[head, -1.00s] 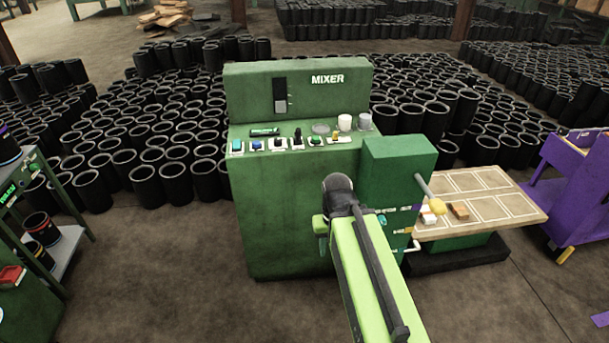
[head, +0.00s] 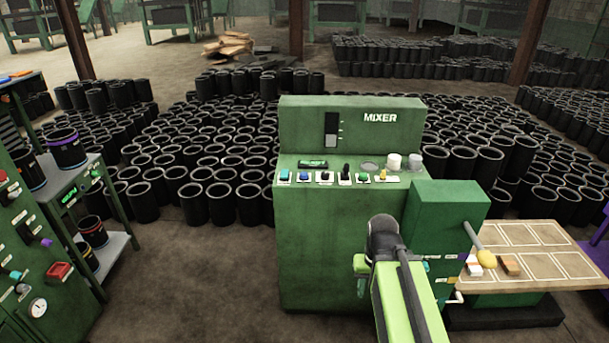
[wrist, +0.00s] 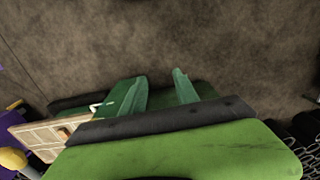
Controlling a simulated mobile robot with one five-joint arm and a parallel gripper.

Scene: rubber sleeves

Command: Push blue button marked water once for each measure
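The green mixer (head: 340,230) stands in the middle of the head view. Its sloped panel carries a row of small controls. Near the left end are a light-blue button (head: 284,175) and a darker blue button (head: 304,177); their labels are too small to read. My gripper (head: 361,275) is in front of the mixer's front face in the head view, lower than the panel and apart from the buttons. In the wrist view my gripper (wrist: 160,75) has its two green fingers spread, with nothing between them and bare floor beyond.
A black lever (head: 345,172), a green button (head: 363,177) and a yellow control (head: 382,175) share the panel. A green box (head: 448,215) and wooden board (head: 535,262) are at right. A control cabinet (head: 40,270) stands left. Black sleeves crowd behind; floor between is clear.

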